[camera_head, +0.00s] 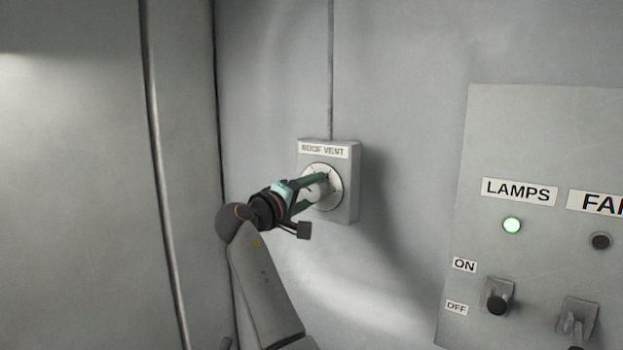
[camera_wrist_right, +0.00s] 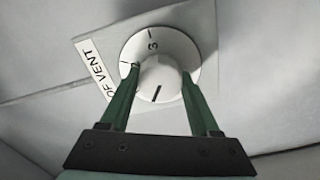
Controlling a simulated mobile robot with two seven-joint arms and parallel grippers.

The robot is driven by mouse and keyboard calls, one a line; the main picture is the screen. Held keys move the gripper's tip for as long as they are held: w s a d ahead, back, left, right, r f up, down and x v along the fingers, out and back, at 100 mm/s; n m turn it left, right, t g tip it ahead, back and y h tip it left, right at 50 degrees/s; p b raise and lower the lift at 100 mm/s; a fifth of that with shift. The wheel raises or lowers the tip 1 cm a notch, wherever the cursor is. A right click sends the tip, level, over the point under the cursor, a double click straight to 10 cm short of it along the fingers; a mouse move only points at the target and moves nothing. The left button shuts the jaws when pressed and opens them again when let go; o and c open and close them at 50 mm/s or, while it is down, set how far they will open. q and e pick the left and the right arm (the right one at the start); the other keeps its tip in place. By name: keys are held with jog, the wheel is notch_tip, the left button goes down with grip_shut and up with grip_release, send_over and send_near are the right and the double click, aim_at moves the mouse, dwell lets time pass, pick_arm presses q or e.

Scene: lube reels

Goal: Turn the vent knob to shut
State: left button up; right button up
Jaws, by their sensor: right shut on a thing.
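The vent knob is a white round knob on a pale dial in a grey box (camera_head: 346,205) labelled "ROOF VENT" on the wall. In the right wrist view the knob (camera_wrist_right: 160,78) sits between the two green fingers, with a dark pointer line on its face toward the bottom of the picture. A "3" shows on the dial (camera_wrist_right: 152,40) at the top; the other marks are hidden or too small to read. My right gripper (camera_head: 318,187) is shut on the knob, which it partly hides in the head view. My left gripper is not in view.
A conduit (camera_head: 331,70) runs up the wall from the box. A vertical pipe (camera_head: 158,165) stands at left. The wall around the box is clear.

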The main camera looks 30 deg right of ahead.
jog(key=n+p, duration=0.1)
jog(key=n, duration=0.2)
jog(key=shift+r, duration=0.1)
jog(key=shift+f+n, duration=0.2)
jog(key=shift+n, duration=1.8)
jog(key=o, duration=1.4)
jog(key=shift+c, duration=0.2)
